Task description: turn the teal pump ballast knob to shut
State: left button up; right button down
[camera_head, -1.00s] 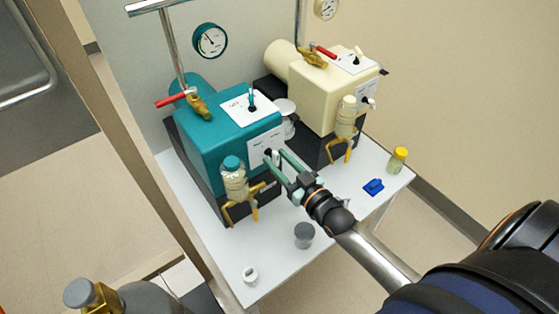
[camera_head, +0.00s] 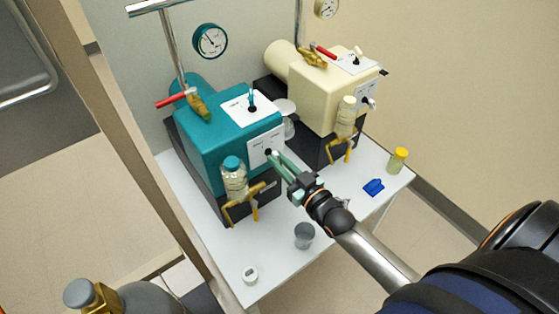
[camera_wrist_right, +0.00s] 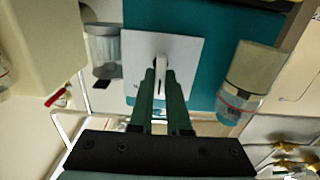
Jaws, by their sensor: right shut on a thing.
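The teal pump (camera_head: 205,140) stands on the left of the white table, with a white plate (camera_head: 260,141) on its front. The ballast knob is on that plate and shows in the right wrist view as a pale upright bar (camera_wrist_right: 161,70). My right gripper (camera_head: 274,156) reaches in from the right, and its green fingers are closed on the knob; the wrist view shows the fingertips (camera_wrist_right: 160,82) on either side of it. The fingers partly hide the knob in the head view. My left gripper is not in view.
A cream pump (camera_head: 315,90) stands at the right. A bottle with a teal cap (camera_head: 233,178) and brass clamp hangs at the teal pump's front. A grey cup (camera_head: 304,236), white ring (camera_head: 250,275), blue object (camera_head: 373,187) and yellow-capped jar (camera_head: 398,160) sit on the table (camera_head: 225,250).

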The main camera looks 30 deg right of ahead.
jog(key=shift+a+n+p, duration=0.2)
jog(key=shift+n+p, duration=0.95)
jog(key=shift+n, duration=1.65)
jog(key=shift+f, duration=0.1)
jog(key=c, duration=0.9)
grip_release()
jog(key=s, duration=0.4)
jog(key=s+d, duration=0.1)
jog(key=s, duration=0.7)
jog(key=shift+s+d, duration=0.25)
jog(key=shift+d, duration=0.15)
